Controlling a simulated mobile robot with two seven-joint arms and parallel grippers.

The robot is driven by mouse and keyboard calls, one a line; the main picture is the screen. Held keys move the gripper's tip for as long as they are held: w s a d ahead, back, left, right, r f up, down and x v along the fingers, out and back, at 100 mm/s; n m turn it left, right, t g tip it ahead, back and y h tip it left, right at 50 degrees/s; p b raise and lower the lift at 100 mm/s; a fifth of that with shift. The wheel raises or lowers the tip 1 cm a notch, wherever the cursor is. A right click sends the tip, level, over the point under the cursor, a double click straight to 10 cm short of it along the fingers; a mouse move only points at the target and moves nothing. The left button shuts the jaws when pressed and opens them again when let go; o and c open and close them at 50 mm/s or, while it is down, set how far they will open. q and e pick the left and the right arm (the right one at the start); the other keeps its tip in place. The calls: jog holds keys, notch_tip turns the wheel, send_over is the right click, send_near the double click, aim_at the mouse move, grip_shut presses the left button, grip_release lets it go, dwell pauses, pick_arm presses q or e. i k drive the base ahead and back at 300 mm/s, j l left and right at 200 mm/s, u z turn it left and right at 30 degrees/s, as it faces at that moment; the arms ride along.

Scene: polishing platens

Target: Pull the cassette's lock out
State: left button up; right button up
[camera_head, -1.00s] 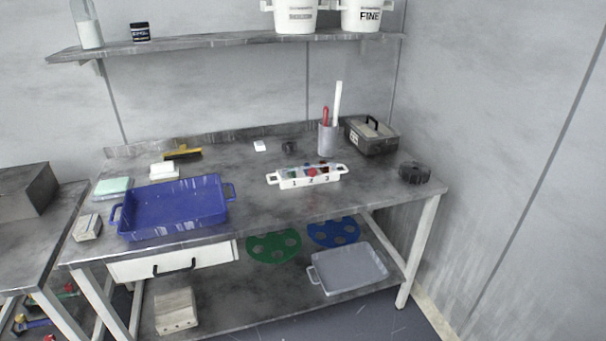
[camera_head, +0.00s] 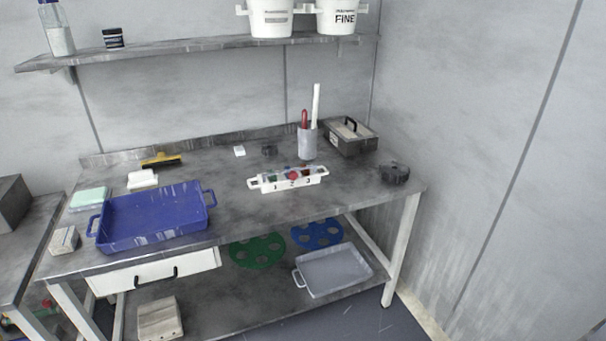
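A white holder with end handles, numbered 1, 2, 3 (camera_head: 287,184), sits near the middle of the workbench (camera_head: 240,215). It has small red, green and dark parts in its top, too small to make out. It may be the cassette, but I cannot tell. I cannot pick out a lock on it. A dark grey box with a black handle (camera_head: 351,138) stands at the back right of the bench. Neither of my grippers shows in the head view.
A blue tray (camera_head: 152,236) takes up the bench's left part. A grey cup with red and white sticks (camera_head: 307,143) and a black round part (camera_head: 395,173) stand on the right. Green (camera_head: 257,251) and blue (camera_head: 318,233) discs and a grey tray (camera_head: 333,271) are below.

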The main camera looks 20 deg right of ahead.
aim_at(293, 175)
jog(key=i+l+z, duration=0.1)
jog(key=i+z, duration=0.55)
jog(key=z, duration=0.2)
jog(key=i+j+z, duration=0.15)
jog(key=i+z, duration=0.15)
jog(key=z, duration=0.15)
jog(key=i+j+z, duration=0.25)
jog(key=z, duration=0.15)
jog(key=i, duration=0.05)
